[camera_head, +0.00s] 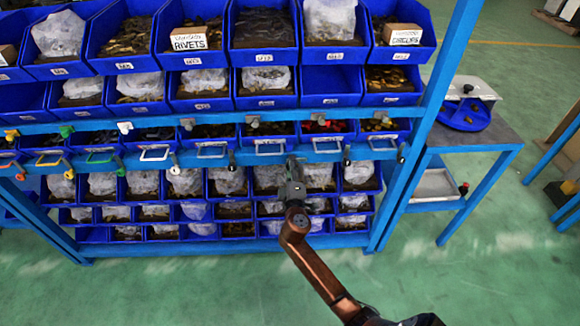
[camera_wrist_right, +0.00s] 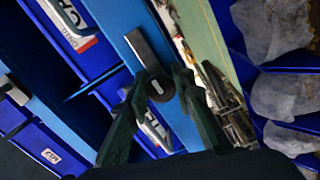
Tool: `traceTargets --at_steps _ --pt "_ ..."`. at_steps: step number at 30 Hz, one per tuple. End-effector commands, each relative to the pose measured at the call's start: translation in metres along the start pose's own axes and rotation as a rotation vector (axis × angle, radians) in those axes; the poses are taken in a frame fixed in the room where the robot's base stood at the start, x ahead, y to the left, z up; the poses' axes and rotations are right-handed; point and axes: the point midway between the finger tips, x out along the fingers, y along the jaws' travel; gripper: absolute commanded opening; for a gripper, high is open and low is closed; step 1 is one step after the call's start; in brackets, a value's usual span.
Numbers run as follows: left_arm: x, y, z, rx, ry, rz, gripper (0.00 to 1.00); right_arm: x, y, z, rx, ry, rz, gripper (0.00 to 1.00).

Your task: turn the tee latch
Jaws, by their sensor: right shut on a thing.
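In the head view my right gripper (camera_head: 292,162) reaches up to the lower blue beam (camera_head: 262,158) of the rack and hides the tee latch there. In the right wrist view the tee latch (camera_wrist_right: 160,88) is a small grey metal piece with a round end. It sits between the two dark fingers of my right gripper (camera_wrist_right: 158,92), which are shut on it. A grey metal plate (camera_wrist_right: 143,48) on the blue beam lies just beyond it. My left gripper is not in view.
Blue bins (camera_head: 265,82) with bagged parts fill the rack above and below. A side table (camera_head: 477,137) stands at the right. Green floor (camera_head: 150,290) is clear in front.

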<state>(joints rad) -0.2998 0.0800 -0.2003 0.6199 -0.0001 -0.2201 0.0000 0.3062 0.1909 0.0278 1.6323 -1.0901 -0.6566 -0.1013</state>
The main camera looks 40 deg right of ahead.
Motion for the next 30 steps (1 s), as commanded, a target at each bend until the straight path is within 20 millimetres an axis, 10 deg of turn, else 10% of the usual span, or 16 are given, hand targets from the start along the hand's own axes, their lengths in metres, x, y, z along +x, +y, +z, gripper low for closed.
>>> traceTargets --at_steps 10,11,18,30 --pt "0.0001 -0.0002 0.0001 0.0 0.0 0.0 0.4 -0.0006 -0.0022 -0.0006 0.002 0.001 -0.003 0.0" --pt "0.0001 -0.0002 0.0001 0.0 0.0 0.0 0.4 -0.0006 -0.0022 -0.0006 0.002 0.001 -0.003 0.24" --pt "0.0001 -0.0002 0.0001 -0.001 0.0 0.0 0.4 -0.0003 -0.0012 -0.0002 0.001 0.0 -0.002 0.41" --pt "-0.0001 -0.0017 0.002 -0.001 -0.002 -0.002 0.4 -0.009 -0.0011 -0.0003 0.002 0.0 -0.001 0.41"
